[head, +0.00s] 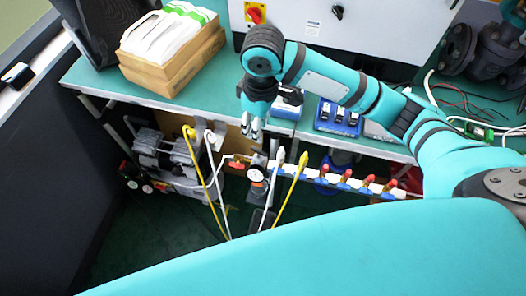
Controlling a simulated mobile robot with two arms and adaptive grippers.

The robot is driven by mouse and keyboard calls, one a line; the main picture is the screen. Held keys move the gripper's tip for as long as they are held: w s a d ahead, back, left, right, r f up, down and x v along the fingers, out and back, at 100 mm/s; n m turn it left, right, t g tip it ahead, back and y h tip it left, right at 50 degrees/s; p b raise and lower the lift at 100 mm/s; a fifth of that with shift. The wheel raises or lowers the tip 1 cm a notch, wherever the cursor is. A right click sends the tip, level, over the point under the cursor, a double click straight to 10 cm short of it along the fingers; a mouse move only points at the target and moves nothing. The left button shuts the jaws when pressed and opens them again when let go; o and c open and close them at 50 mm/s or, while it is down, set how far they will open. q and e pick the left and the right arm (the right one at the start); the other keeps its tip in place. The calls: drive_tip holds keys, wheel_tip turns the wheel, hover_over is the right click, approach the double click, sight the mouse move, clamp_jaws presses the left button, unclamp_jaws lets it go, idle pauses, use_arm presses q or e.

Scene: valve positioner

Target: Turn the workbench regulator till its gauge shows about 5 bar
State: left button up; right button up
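The regulator (258,159) is a small dark body below the workbench's front edge, at the left end of the air manifold. The gauge is too small here to read a needle. My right gripper (250,132) points down at the bench edge, just above the regulator. Its fingertips are small and partly seen, so I cannot tell if they are open or touching the regulator's top. My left gripper is out of view.
The manifold (325,177) carries several red-handled valves along the bench front. Yellow (207,185) and white hoses hang around the regulator. A compressor (165,152) stands at left under the green bench (110,85).

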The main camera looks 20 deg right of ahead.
sight(263, 152)
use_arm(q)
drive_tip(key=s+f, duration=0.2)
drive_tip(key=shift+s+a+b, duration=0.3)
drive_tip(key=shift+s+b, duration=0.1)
use_arm(e)
drive_tip(key=shift+h, duration=0.3)
drive_tip(key=f, duration=0.5)
drive_tip(key=d+f, duration=0.1)
drive_tip(key=f, duration=0.4)
drive_tip(key=w+f, duration=0.1)
drive_tip(key=f, duration=0.5)
drive_tip(key=shift+d, duration=0.3)
drive_tip(key=shift+c, duration=0.3)
clamp_jaws()
drive_tip(key=shift+r, duration=0.1)
